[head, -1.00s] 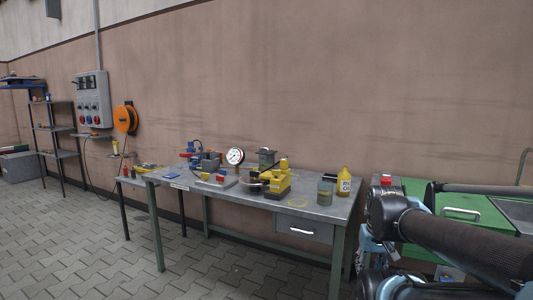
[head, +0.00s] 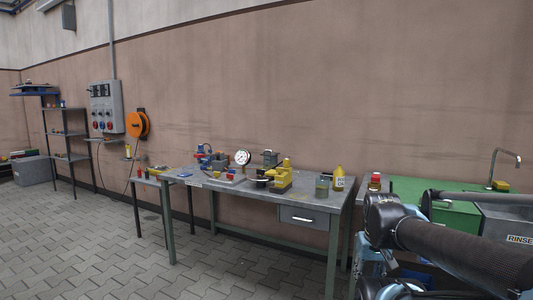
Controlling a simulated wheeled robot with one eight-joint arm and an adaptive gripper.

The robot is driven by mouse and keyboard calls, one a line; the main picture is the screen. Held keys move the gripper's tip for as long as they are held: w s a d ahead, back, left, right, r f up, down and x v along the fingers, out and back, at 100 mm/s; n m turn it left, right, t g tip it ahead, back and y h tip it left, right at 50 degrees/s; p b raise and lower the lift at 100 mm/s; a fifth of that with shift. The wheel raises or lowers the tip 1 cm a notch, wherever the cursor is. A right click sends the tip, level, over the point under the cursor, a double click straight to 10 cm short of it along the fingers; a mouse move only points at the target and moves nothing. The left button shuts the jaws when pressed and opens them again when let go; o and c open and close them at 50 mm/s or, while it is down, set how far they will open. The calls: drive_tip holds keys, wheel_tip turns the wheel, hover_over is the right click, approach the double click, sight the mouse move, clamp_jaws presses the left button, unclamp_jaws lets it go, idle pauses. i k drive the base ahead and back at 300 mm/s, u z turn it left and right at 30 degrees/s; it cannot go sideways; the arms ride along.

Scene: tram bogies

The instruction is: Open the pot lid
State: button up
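No pot with a lid can be told for certain at this distance. A small grey-green jar (head: 322,187) with a dark top stands near the right end of the metal workbench (head: 225,188). A grey pot-like object (head: 270,158) stands at the bench's back, partly hidden by a yellow device (head: 282,180). Both are small in the head view, and I cannot tell whether either has a closed lid. My arm comes in from the right edge, and its dark links cover part of the lower right. My gripper is not in view.
A pressure gauge (head: 242,158) and a yellow bottle (head: 339,178) also stand on the workbench. To the right are a green-topped unit (head: 415,187), a sink marked RINSE (head: 510,222) and a tap (head: 495,160). The paved floor (head: 95,240) at left is clear.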

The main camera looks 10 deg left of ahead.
sight(270, 151)
drive_tip(key=u, duration=0.5)
drive_tip(key=i, duration=1.4)
drive_tip(key=z, duration=0.45)
